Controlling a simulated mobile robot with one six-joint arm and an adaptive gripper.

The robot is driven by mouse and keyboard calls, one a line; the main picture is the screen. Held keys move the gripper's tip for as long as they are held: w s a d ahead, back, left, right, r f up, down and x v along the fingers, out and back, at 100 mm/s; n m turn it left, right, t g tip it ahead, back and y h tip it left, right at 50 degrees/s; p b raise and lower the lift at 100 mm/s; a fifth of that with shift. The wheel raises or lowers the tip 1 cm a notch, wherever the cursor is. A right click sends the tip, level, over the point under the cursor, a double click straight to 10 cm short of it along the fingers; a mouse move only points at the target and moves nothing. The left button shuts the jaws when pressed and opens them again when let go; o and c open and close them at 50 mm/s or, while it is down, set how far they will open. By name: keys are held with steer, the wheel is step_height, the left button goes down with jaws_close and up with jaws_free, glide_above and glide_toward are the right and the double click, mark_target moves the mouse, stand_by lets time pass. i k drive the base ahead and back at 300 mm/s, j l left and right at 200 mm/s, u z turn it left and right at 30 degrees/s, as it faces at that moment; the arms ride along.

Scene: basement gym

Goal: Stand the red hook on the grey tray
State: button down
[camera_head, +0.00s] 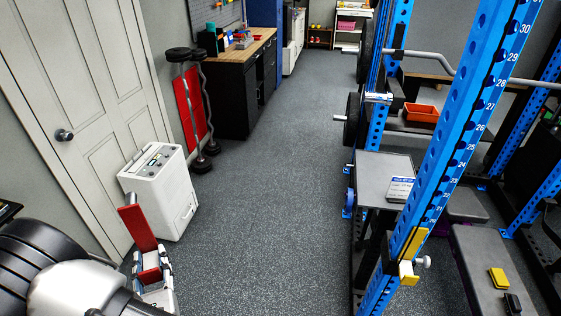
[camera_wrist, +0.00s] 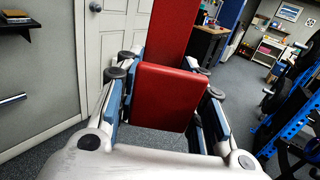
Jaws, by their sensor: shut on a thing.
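The red hook (camera_head: 137,228) is in my gripper (camera_head: 151,266) at the lower left of the head view. A long red part rises from the jaws, tilted a little, and a shorter red part lies between the fingers. In the wrist view the hook (camera_wrist: 167,97) fills the middle between the blue-padded fingers of my gripper (camera_wrist: 165,85), and its upper part runs out of the top edge. The grey tray (camera_head: 371,168) is well to the right of my gripper, beside the blue rack. A small white-and-blue card or box lies on its right part.
A white cabinet (camera_head: 160,190) stands close behind my gripper. The blue rack upright (camera_head: 452,135) rises in front of the tray's right side, with a yellow-and-white fitting (camera_head: 410,262). A weight bench (camera_head: 490,270) is at the lower right. The floor between is clear.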

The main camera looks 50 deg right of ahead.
mark_target(381, 168)
steer(key=i+l+z, duration=0.15)
steer(key=z, duration=0.3)
steer(key=i+z, duration=0.3)
steer(key=z, duration=0.2)
steer(key=i+z, duration=0.25)
steer(key=z, duration=0.2)
steer(key=i+j+z, duration=0.2)
steer(key=z, duration=0.25)
steer(key=i+l+z, duration=0.15)
steer(key=i, duration=0.25)
steer(key=i+l+z, duration=0.35)
steer(key=i, duration=0.5)
